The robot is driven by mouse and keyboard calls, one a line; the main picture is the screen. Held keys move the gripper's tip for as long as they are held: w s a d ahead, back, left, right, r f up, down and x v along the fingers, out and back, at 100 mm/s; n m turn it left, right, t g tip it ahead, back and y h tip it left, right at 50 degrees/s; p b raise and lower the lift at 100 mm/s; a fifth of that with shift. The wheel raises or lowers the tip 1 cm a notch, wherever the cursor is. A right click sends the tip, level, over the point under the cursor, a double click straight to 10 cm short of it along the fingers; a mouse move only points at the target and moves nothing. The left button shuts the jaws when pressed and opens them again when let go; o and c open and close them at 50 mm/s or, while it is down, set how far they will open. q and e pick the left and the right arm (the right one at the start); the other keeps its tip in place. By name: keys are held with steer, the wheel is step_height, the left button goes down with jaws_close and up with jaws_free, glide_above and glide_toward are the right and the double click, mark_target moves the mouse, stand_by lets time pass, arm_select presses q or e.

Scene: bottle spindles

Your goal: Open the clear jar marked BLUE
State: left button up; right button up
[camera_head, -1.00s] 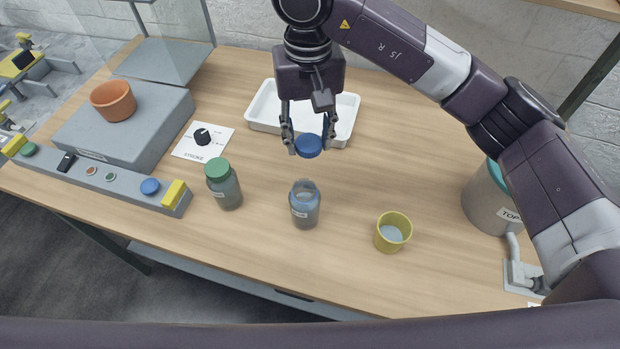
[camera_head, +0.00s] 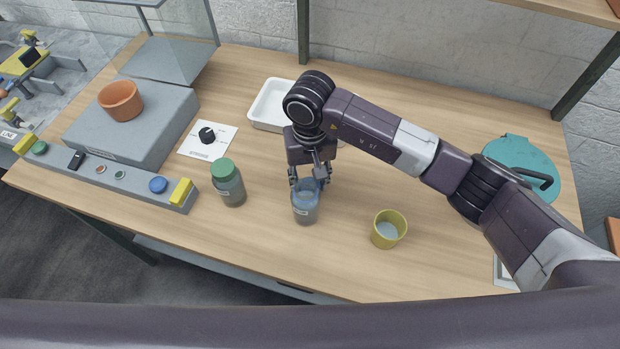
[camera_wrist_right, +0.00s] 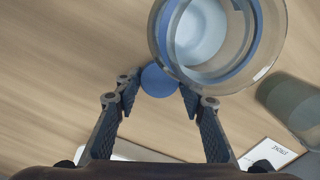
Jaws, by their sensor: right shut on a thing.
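The clear jar (camera_head: 305,210) stands upright on the table, a small label on its front. Its mouth is open in the right wrist view (camera_wrist_right: 268,40), and I see bluish contents inside. My right gripper (camera_head: 310,181) is right behind the jar's top in the head view. Its fingers are shut on the blue lid (camera_wrist_right: 158,82), which shows between the fingertips in the right wrist view, beside the jar's rim. I cannot tell whether lid and jar touch. In the head view the lid is mostly hidden. My left gripper is not in view.
A green-capped jar (camera_head: 228,186) stands left of the clear jar, and a yellow cup (camera_head: 388,229) to its right. A white tray (camera_head: 268,104) lies behind, partly covered by my arm. A dial card (camera_head: 222,139) and grey console (camera_head: 128,178) are at left. A teal-lidded bin (camera_head: 515,153) is at right.

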steer(key=shift+f, duration=0.15)
steer(key=o, duration=1.3)
